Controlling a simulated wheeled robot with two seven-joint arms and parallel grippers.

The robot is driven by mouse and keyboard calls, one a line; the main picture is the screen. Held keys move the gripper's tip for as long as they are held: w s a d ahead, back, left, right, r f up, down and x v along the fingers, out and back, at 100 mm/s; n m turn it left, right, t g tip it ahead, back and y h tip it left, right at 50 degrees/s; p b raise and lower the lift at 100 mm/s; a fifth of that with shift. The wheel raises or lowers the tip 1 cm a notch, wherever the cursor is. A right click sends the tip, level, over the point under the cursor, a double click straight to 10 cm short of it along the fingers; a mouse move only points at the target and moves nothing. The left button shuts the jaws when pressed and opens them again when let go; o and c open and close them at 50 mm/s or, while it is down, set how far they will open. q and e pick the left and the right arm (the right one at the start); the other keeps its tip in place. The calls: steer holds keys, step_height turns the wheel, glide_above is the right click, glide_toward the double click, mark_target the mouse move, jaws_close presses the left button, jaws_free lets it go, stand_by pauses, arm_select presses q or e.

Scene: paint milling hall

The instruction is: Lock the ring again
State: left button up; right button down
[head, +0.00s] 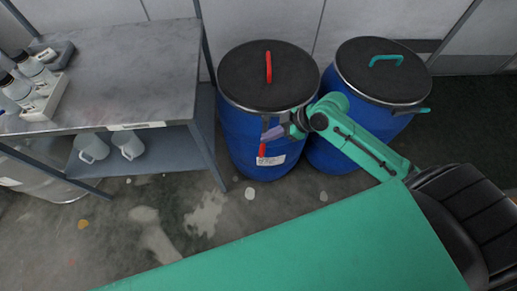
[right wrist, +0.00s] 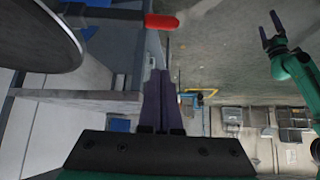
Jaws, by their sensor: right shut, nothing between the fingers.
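The left blue drum (head: 240,135) has a black lid (head: 245,75) with a red handle, and a metal ring around its rim. A red-gripped lever (head: 262,149) sticks out from the ring at the drum's front; its red end (right wrist: 162,21) also shows in the right wrist view, ahead of the fingers. My right gripper (head: 268,134) is shut and empty, close beside the lever; whether it touches cannot be told. Its purple fingers show in the right wrist view (right wrist: 160,80). My left gripper (right wrist: 271,28) is open and empty, away over the floor in that view.
A second blue drum (head: 335,155) with a green lid handle and green lever (head: 425,110) stands close on the right. A grey table (head: 130,75) with bottles and mugs stands at left. Open floor (head: 200,215) lies in front of the drums.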

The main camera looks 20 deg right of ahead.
mark_target(260, 150)
steer(key=f+p, duration=0.1)
steer(key=f, duration=0.1)
steer(key=w+a+f+p, duration=0.1)
steer(key=f, duration=0.2)
steer(key=a+f+p, duration=0.1)
steer(key=f, duration=0.2)
steer(key=shift+w, duration=0.2)
arm_select(q)
steer(key=r, duration=0.3)
steer(key=shift+w+d, duration=0.1)
steer(key=shift+d, duration=0.1)
arm_select(e)
steer(key=shift+f, duration=0.1)
arm_select(q)
steer(key=shift+f, duration=0.1)
arm_select(e)
steer(key=shift+w+a, duration=0.1)
steer(key=shift+a, duration=0.05)
arm_select(q)
steer(key=shift+f, duration=0.1)
